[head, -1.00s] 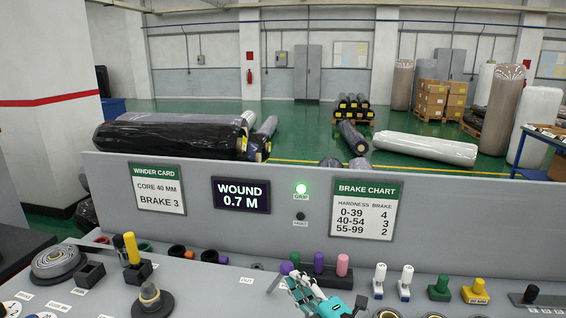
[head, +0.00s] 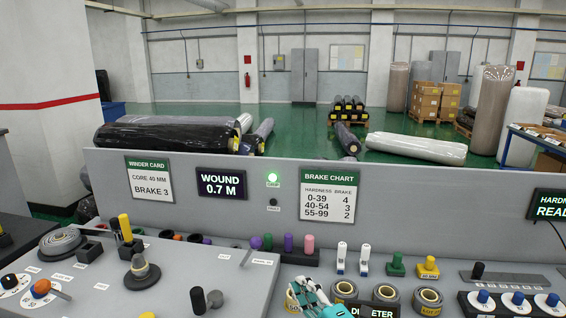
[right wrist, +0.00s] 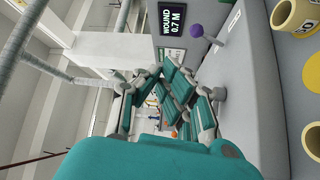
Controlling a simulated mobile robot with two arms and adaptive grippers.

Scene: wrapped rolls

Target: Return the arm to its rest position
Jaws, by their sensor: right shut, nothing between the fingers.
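My right gripper (head: 308,293) shows at the bottom edge of the head view, over the front of the grey console. It is teal and pale grey, shut and empty. In the right wrist view its folded fingers (right wrist: 168,98) fill the middle, with nothing between them. The fingertips appear clear of the console's upright panel. My left gripper is in neither view.
The grey console (head: 100,285) carries knobs, coloured pegs and yellow-rimmed rings (head: 428,297) close to the right gripper. A purple-knobbed lever (head: 256,243) stands behind. The panel has a wound display (head: 220,189) and a brake chart (head: 329,193). Wrapped rolls lie beyond.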

